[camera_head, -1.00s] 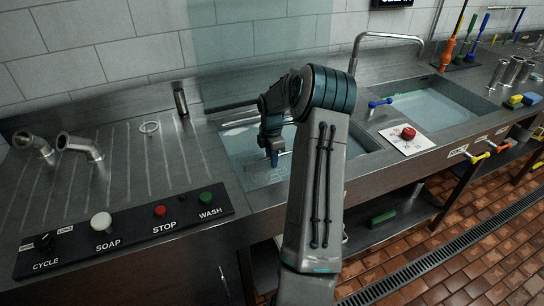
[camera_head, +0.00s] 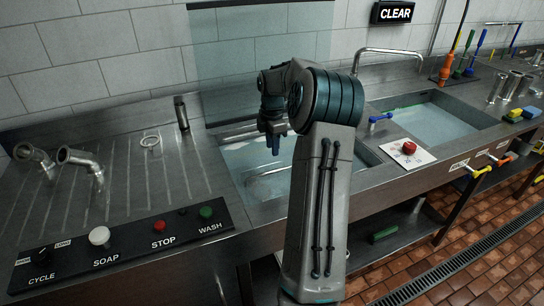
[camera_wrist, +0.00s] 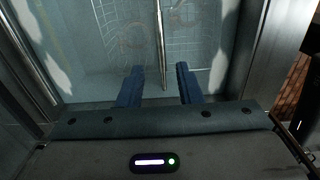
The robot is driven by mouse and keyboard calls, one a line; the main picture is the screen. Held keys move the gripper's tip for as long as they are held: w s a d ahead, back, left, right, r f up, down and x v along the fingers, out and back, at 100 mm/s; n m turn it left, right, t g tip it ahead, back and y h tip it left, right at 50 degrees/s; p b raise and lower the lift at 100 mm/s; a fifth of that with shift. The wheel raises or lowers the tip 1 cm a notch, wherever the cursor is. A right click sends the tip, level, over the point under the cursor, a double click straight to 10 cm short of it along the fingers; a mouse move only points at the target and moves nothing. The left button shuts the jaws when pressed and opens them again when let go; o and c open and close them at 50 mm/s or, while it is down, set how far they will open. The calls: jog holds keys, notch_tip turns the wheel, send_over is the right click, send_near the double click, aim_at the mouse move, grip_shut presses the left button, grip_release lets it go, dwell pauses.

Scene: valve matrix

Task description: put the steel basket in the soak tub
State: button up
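My gripper (camera_head: 275,143) points down over the left water-filled tub (camera_head: 236,190), its fingers apart. In the wrist view, my gripper (camera_wrist: 160,88) has two blue fingers with a gap between them. A thin steel bar (camera_wrist: 150,40) runs into that gap, touching neither finger as far as I can see. Wire mesh, apparently the steel basket (camera_wrist: 190,48), shows faintly below in the water. In the head view the basket is hard to make out. A right tub (camera_head: 440,120) also holds water. No label shows which one is the soak tub.
A control panel (camera_head: 130,240) with CYCLE, SOAP, STOP and WASH stands at front left. A translucent panel (camera_head: 265,65) rises behind the left tub. A lit CLEAR sign (camera_head: 396,12) hangs on the wall. A red knob (camera_head: 409,147) and blue lever (camera_head: 380,117) sit between the tubs.

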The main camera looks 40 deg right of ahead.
jog(key=s+a+r+m+h, duration=0.1)
jog(key=s+a+r+m, duration=0.25)
jog(key=a, duration=0.55)
jog(key=s+a+r+m, duration=0.2)
jog(key=s+a+r, duration=0.2)
jog(key=a, duration=0.6)
jog(key=s+a+m+t, duration=0.1)
jog(key=s+a+m, duration=0.4)
jog(key=s, duration=0.4)
jog(key=s+a+f+m+t+y, duration=0.1)
jog(key=s+a+m+t, duration=0.1)
jog(key=s+a+m, duration=0.2)
jog(key=s+a, duration=0.3)
jog(key=s, duration=0.2)
jog(key=shift+f+m, duration=0.15)
jog(key=shift+m, duration=0.2)
jog(key=shift+o, duration=0.5)
jog(key=shift+s, duration=0.1)
